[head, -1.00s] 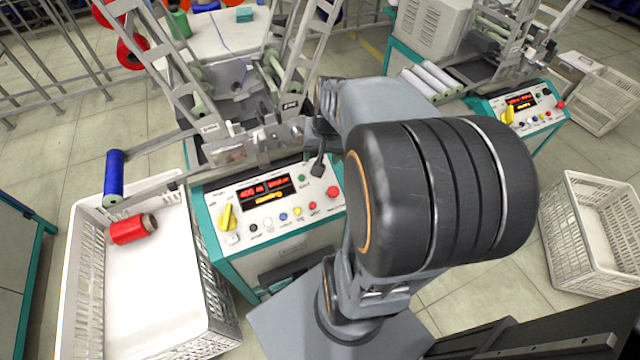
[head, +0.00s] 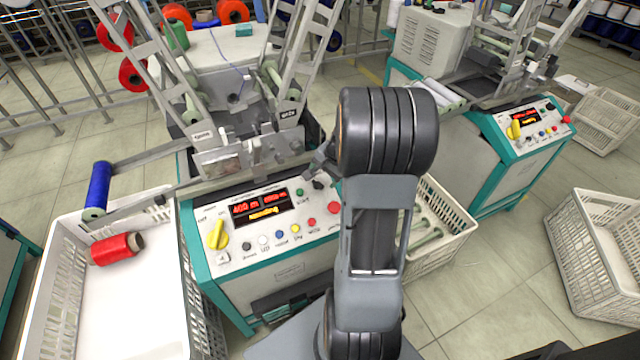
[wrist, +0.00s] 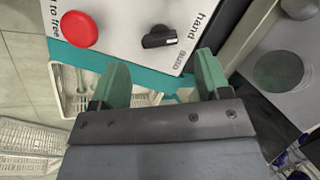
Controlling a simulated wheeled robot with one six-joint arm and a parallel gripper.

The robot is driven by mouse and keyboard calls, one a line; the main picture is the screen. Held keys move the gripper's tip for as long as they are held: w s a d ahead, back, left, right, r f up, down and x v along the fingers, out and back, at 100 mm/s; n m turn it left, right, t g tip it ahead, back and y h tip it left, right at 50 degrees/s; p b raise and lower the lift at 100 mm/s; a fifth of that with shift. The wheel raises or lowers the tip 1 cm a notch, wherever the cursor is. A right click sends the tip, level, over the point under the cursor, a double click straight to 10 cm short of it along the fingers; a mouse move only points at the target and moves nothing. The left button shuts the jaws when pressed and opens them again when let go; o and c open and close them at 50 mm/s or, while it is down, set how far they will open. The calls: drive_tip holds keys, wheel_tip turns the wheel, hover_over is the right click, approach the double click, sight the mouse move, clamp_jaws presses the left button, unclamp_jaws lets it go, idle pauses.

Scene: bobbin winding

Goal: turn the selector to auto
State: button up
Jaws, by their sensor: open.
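The selector (wrist: 160,38) is a black knob with a white mark at one end, on the pale control panel in the wrist view. The words "hand" and "auto" are printed beside it, and its mark points to the side where both words are. I cannot tell which it is set to. My gripper (wrist: 163,74) has two green fingers spread apart with nothing between them. The selector lies just beyond the fingertips, between their lines, and no contact shows. In the head view my arm hides most of the gripper and the panel's right end.
A red mushroom button (wrist: 78,28) sits close to the selector. The panel also has a yellow knob (head: 217,234), several small buttons and a red display (head: 260,207). A white crate (head: 130,310) stands left, another (head: 440,235) right of the machine. Winder frames rise behind the panel.

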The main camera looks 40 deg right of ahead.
sight(320, 183)
drive_tip(key=shift+b+x, duration=0.4)
drive_tip(key=shift+x, duration=1.95)
drive_tip(key=c, duration=0.9)
drive_tip(key=shift+m, duration=0.3)
drive_tip(key=m+t, duration=0.1)
drive_tip(key=m, duration=0.4)
drive_tip(key=shift+s+f+b, duration=0.1)
drive_tip(key=shift+s+b, duration=0.05)
drive_tip(key=shift+b, duration=0.25)
drive_tip(key=m+t, duration=0.1)
drive_tip(key=m, duration=0.5)
drive_tip(key=shift+s+b, duration=0.1)
drive_tip(key=shift+b, duration=0.25)
drive_tip(key=shift+m+t+h, duration=0.3)
drive_tip(key=shift+t, duration=0.1)
drive_tip(key=o, duration=0.9)
